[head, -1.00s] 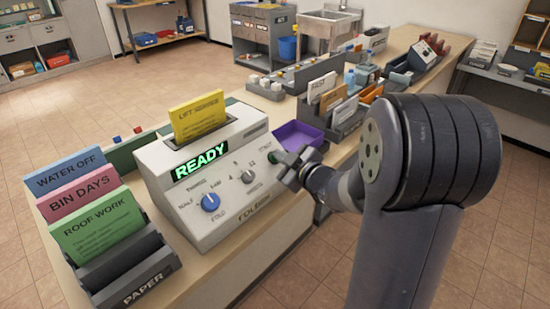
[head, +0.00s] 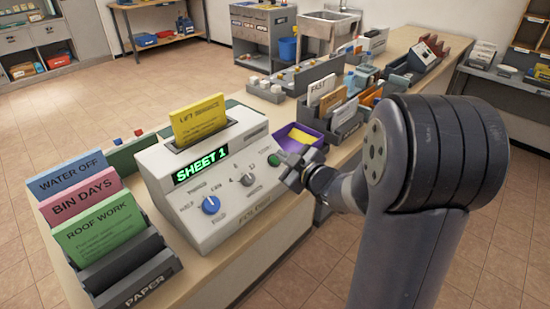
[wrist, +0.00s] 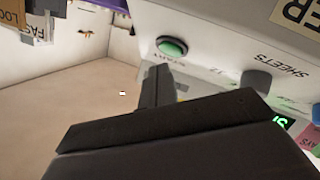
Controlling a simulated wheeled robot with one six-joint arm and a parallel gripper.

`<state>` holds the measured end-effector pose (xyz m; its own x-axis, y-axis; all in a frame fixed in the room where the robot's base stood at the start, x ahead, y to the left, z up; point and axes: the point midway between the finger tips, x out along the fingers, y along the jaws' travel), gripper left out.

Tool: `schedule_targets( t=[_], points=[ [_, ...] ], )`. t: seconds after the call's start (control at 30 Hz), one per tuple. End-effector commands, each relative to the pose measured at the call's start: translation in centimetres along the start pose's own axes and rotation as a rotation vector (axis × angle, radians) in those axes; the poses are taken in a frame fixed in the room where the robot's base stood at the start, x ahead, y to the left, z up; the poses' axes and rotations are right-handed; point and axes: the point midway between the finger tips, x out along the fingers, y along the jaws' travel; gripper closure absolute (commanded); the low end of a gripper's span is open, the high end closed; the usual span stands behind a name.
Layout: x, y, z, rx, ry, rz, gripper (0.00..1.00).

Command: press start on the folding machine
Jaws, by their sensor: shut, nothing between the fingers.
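The folding machine (head: 225,215) stands on the counter with a yellow "LIFT SERVICE" stack (head: 199,122) in its top. Its display (head: 202,165) reads "SHEET 1" in green. The green start button (head: 274,159) is on the right of the front panel; it also shows lit green in the wrist view (wrist: 172,47). My gripper (head: 290,162) is shut and empty, just right of the button, with a small gap from it in the wrist view. The purple tray (head: 312,150) behind my gripper holds a yellow sheet (head: 301,136).
A paper rack (head: 148,279) with blue, pink and green stacks stands left of the machine. A sorter with "FAST" cards (head: 345,126) stands behind the tray. The machine's blue knob (head: 211,205) is left of the button. Floor in front is clear.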

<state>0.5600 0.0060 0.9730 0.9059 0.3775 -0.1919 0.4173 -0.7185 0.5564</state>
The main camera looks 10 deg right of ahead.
Motion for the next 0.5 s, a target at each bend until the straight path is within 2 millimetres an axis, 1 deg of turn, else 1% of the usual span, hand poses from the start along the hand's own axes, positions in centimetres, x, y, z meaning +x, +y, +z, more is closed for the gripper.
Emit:
schedule_targets(
  t=[0.27, 0.5],
  points=[
    [-0.1, 0.1, -0.1, 0.000, 0.000, 0.000, 1.00],
    [-1.6, 1.3, -1.4, -0.001, -0.001, 0.001, 1.00]
  ],
)
